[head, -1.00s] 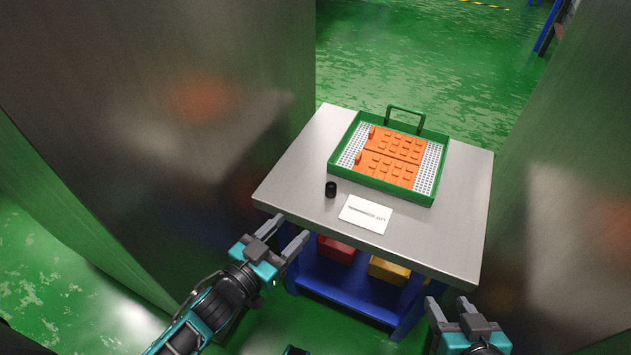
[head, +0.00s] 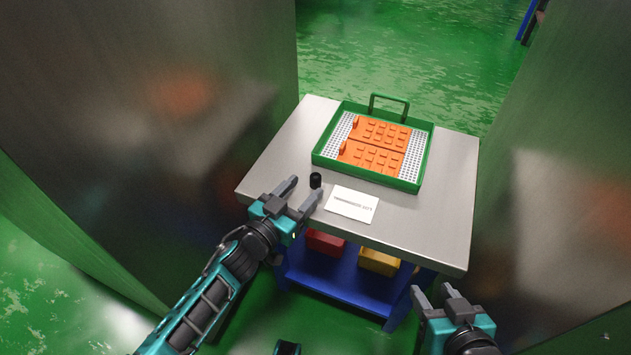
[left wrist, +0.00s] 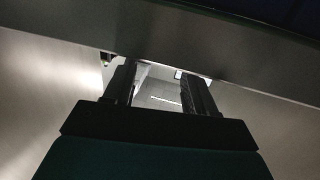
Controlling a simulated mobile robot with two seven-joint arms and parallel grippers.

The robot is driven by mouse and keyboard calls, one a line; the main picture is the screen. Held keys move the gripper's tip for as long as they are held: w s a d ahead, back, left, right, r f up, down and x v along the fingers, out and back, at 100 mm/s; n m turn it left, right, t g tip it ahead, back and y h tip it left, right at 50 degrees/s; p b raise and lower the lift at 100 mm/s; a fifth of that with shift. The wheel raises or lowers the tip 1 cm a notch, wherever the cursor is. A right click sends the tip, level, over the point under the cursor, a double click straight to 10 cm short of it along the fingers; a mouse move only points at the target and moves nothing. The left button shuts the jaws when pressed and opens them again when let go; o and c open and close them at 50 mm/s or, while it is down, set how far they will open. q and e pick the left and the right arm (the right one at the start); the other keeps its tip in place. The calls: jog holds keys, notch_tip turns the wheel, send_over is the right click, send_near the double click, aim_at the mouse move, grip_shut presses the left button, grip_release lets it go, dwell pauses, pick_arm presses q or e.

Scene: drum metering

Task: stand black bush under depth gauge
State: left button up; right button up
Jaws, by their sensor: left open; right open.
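The black bush (head: 316,180) is a small dark cylinder standing upright on the grey metal table, left of a white card. My left gripper (head: 305,189) is open, its fingers pointing at the bush from the table's front left edge. The bush appears at or just beyond the fingertips; I cannot tell whether it is between them. My right gripper (head: 434,293) is open and empty, in front of the table's front right edge. The left wrist view shows the open left fingers (left wrist: 160,85) and no clear bush. No depth gauge is visible in these frames.
A green tray (head: 426,160) with orange studded plates stands at the back of the metal table (head: 440,225). The white card (head: 352,204) lies in front. Red (head: 325,243) and yellow (head: 379,262) bins sit below. Tall metal panels flank both sides.

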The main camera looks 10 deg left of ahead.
aim_at(313, 180)
pick_arm(q)
jog(key=shift+x, duration=1.55)
jog(key=shift+c, duration=0.2)
grip_shut()
